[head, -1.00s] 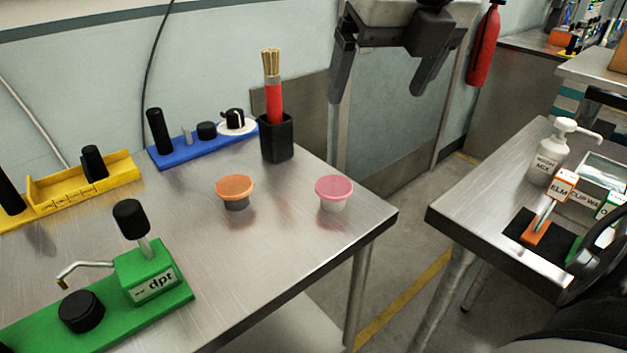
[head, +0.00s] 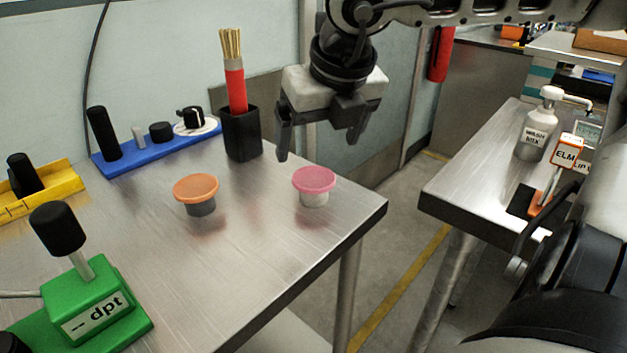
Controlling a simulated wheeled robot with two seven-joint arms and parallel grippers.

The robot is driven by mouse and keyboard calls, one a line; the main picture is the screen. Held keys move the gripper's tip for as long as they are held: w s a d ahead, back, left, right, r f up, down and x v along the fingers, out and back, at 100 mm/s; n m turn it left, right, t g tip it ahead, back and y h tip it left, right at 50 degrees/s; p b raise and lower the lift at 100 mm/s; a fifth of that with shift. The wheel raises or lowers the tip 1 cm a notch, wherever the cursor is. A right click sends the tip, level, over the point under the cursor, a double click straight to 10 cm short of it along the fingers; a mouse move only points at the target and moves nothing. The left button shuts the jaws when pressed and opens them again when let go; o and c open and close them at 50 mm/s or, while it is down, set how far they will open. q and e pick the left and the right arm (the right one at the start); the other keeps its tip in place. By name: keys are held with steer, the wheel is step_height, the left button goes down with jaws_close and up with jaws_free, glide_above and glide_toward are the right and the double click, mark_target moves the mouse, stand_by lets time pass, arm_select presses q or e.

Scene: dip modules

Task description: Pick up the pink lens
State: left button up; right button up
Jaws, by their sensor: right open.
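The pink lens (head: 314,180) is a pink disc on a short pale cylindrical base. It stands upright on the metal table (head: 250,260), close to the table's right edge. My right gripper (head: 318,146) hangs above and behind it in the head view, with its fingers pointing down. The fingers are wide apart with nothing between them, and they do not touch the lens. My left gripper is not in view.
An orange lens (head: 196,188) stands left of the pink one. A black holder (head: 242,134) with a red brush (head: 235,85) stands behind, close to the gripper's left finger. A blue rack (head: 150,150) and a green dpt stand (head: 95,300) are further left. A gap separates the second table (head: 480,165).

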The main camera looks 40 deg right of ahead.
mark_target(314, 177)
steer(key=x, duration=0.5)
steer(key=shift+s+d+f, duration=0.2)
steer(key=shift+d+f, duration=0.05)
steer(key=shift+f, duration=0.2)
steer(key=shift+w+f, duration=0.25)
steer(key=shift+f, duration=0.2)
steer(key=c, duration=1.1)
